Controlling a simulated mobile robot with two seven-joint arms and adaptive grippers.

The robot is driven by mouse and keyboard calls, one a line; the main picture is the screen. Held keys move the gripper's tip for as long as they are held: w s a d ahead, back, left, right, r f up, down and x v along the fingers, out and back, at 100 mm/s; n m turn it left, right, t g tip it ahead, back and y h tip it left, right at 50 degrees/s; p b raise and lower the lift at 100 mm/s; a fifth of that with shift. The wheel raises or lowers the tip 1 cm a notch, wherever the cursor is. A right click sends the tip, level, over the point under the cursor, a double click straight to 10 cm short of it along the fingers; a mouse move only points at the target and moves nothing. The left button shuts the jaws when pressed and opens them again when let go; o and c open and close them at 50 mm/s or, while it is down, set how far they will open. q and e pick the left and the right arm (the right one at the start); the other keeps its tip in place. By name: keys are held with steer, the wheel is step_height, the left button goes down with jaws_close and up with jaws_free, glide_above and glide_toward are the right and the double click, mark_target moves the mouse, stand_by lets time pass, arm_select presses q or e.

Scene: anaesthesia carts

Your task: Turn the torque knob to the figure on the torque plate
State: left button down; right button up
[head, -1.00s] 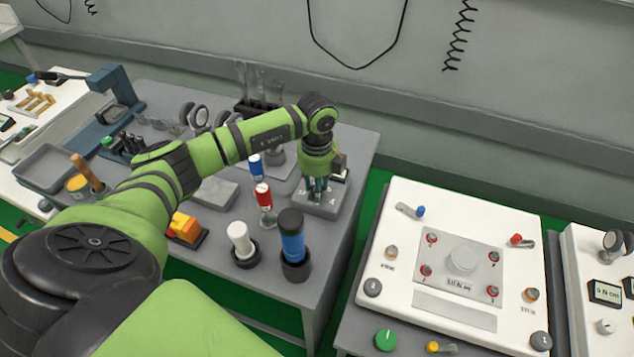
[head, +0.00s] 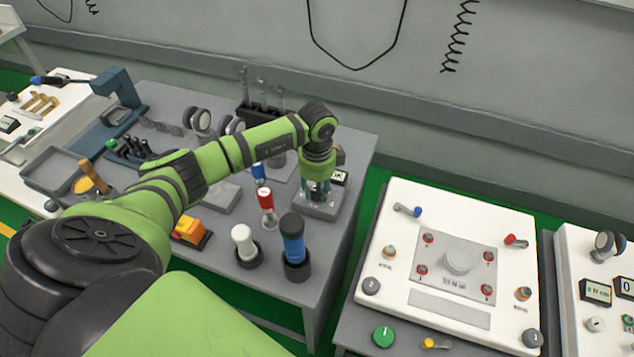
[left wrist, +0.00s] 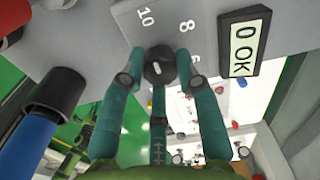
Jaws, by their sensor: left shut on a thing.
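The torque knob (left wrist: 158,70) is a dark knob with a white mark, on a grey box (head: 318,211) on the left grey table. My left gripper (head: 318,188) points down over this box. In the left wrist view its teal fingers (left wrist: 160,75) are shut around the knob. The figures 10, 8 and part of a 6 show on the box face beside it. My right gripper is not in view.
A blue-handled tool (head: 292,240), a white-handled one (head: 243,242) and a red one (head: 266,200) stand close to my left gripper. A gap with green floor separates the table from the white panel (head: 405,272).

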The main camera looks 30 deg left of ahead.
mark_target(317, 191)
arm_select(q)
steer(key=shift+a+n, duration=0.1)
steer(key=shift+n, duration=0.3)
steer(key=c, duration=0.9)
jaws_free()
steer(key=shift+r, duration=0.1)
step_height(317, 191, up, 12)
